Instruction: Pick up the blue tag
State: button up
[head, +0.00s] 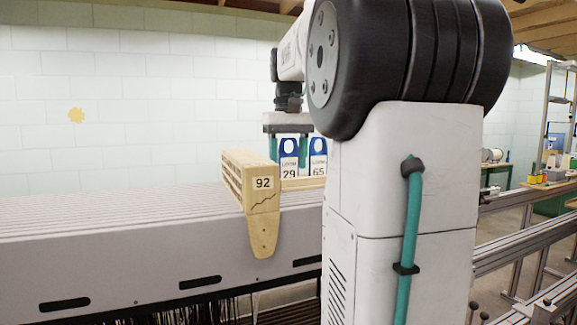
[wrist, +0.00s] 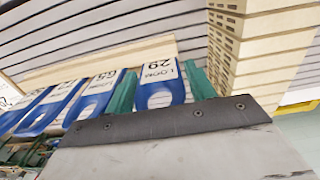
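Several blue tags with white lower labels stand in a row. The tag marked LOOM 29 (head: 289,158) is at the left of the visible row in the head view, and it also shows in the wrist view (wrist: 160,84). My gripper (head: 290,152) points down over it. Its green fingers stand on either side of tag 29, with narrow gaps in the wrist view (wrist: 160,90), so it looks open around the tag. The tag marked 65 (head: 318,158) is just right of it in the head view. My arm hides the rest of the row there.
A wooden block marked 92 (head: 263,184) stands close left of tag 29 in the head view, on the long grey ribbed loom top (head: 120,240). More blue tags (wrist: 48,105) line up on the other side in the wrist view. Metal rails (head: 520,240) lie at the right.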

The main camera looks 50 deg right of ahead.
jog(key=c, duration=0.6)
jog(key=shift+r, duration=0.15)
